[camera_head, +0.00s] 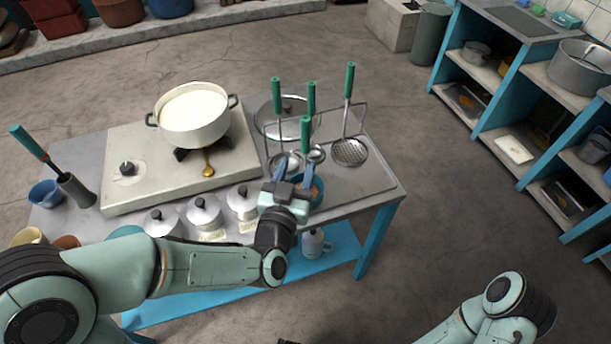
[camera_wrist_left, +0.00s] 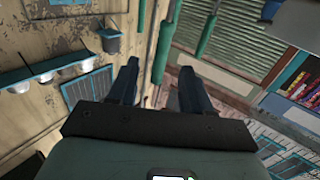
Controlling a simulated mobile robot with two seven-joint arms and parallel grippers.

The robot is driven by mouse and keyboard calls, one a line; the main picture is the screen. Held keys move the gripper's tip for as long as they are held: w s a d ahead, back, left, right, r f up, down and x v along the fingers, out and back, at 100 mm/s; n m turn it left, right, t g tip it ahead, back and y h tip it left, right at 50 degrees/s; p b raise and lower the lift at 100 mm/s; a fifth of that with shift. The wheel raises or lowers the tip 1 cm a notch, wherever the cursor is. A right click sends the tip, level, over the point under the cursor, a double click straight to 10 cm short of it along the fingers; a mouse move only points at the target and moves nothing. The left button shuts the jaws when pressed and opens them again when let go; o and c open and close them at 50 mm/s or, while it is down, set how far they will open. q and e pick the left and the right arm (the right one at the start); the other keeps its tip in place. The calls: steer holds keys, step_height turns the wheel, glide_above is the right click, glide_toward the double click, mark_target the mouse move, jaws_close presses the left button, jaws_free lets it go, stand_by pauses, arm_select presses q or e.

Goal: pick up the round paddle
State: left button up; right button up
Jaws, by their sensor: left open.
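The utensil that best fits the round paddle is a skimmer with a round perforated head (camera_head: 349,152) and a green-topped handle, hanging at the right of a wire rack. Other green-handled utensils hang left of it, one of them nearest my gripper (camera_head: 305,134). My left gripper (camera_head: 294,170) is open, low in front of the rack and left of the perforated head, apart from it. In the left wrist view, a green handle (camera_wrist_left: 163,48) shows beyond and between the open fingers (camera_wrist_left: 159,78), with nothing visibly clasped. My right gripper is out of view.
A white pot (camera_head: 193,118) of milk stands on the stove (camera_head: 130,180). Several lidded canisters (camera_head: 204,216) line the table's front edge. A teal cup (camera_head: 317,190) is close beside my left gripper. A flat lid (camera_head: 270,118) lies behind the rack. Bare tabletop (camera_head: 375,182) shows at right.

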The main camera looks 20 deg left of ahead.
mark_target(304, 144)
arm_select(q)
steer(key=w, duration=0.3)
steer(key=w+p, duration=0.1)
steer(key=w, duration=0.5)
steer(key=shift+w+a+f, duration=0.2)
steer(key=shift+a+f, duration=0.05)
steer(key=shift+s, duration=0.1)
steer(key=shift+c, duration=0.3)
jaws_close()
